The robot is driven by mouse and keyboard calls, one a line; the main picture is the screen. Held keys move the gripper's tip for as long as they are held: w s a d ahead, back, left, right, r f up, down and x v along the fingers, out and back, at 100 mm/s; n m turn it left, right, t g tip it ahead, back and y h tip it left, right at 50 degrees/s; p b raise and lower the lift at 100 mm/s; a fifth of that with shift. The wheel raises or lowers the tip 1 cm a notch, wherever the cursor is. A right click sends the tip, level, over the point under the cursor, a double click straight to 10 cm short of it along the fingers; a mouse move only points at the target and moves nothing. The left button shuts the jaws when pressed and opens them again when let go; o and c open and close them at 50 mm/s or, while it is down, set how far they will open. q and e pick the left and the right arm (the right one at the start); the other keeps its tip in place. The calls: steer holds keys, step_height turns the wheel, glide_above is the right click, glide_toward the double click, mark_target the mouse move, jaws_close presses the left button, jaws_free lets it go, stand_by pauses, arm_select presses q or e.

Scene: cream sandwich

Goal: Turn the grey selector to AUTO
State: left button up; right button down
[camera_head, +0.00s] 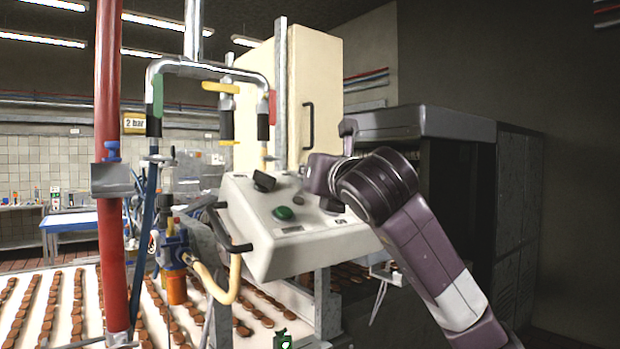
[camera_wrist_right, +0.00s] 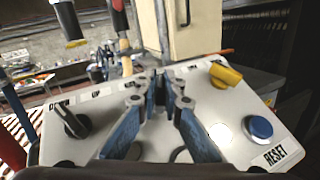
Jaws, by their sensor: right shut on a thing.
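The cream control panel (camera_head: 290,225) stands in the middle of the head view, and it also shows in the right wrist view (camera_wrist_right: 240,105). My right gripper (camera_wrist_right: 160,92) is over the middle of its face, with both blue fingers closed in. A small dark grey piece between the fingertips looks like the grey selector (camera_wrist_right: 160,88). The fingers hide most of it, so its pointing direction is unclear. In the head view my right wrist covers this spot. Its AUTO label is not readable. My left gripper is in neither view.
A black selector (camera_wrist_right: 70,123) marked DOWN and UP is left of my fingers. A yellow selector (camera_wrist_right: 226,74) and a blue RESET button (camera_wrist_right: 259,129) are to the right. A green button (camera_head: 284,213) sits on the panel. A red pipe (camera_head: 110,200) stands at the left.

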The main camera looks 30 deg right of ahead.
steer(key=shift+f+m+g+h, duration=0.1)
steer(key=shift+m+g+h, duration=0.3)
steer(key=shift+m+h, duration=0.6)
steer(key=c, duration=2.1)
jaws_free()
steer(key=v, duration=1)
steer(key=shift+s+a+r, duration=0.15)
steer(key=shift+s+r, duration=0.1)
steer(key=shift+s, duration=0.05)
steer(key=shift+s+a+f, duration=0.1)
steer(key=shift+s+a, duration=0.15)
steer(key=shift+s, duration=0.35)
steer(key=shift+f, duration=0.1)
